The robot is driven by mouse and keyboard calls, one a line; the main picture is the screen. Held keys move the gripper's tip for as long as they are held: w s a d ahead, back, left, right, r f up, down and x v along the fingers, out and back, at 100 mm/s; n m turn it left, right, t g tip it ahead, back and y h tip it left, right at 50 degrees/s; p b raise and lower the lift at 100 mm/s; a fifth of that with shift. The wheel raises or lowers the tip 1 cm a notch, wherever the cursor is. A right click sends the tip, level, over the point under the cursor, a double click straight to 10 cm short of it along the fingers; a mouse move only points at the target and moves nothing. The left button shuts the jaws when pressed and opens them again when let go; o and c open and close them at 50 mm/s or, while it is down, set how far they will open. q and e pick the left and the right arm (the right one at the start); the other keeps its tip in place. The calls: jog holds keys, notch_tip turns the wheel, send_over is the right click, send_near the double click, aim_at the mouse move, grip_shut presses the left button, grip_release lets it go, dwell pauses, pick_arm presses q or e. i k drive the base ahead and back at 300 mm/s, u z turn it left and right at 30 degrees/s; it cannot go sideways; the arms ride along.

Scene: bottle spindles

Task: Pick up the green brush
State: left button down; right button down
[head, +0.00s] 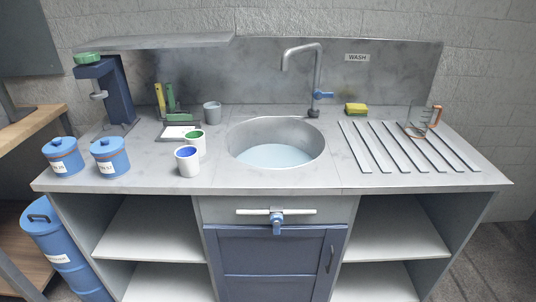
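A green upright piece (171,97), which looks like the green brush, stands at the back left of the counter, close beside a yellow upright piece (160,98). Both rise from behind a small dark tray with a white surface (178,132). Their lower ends are partly hidden and too small to make out clearly. Neither of my grippers shows in the head view.
Cups with green (195,143) and blue (187,161) insides stand in front. A grey cup (212,112) is to the right. Blue canisters (63,157) and a dark blue stand (113,92) are left. A round sink (275,142) is central, under a shelf-backed wall.

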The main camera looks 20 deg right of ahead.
aim_at(169, 86)
jog(key=u, duration=1.8)
jog(key=i, duration=1.15)
jog(key=z, duration=2.65)
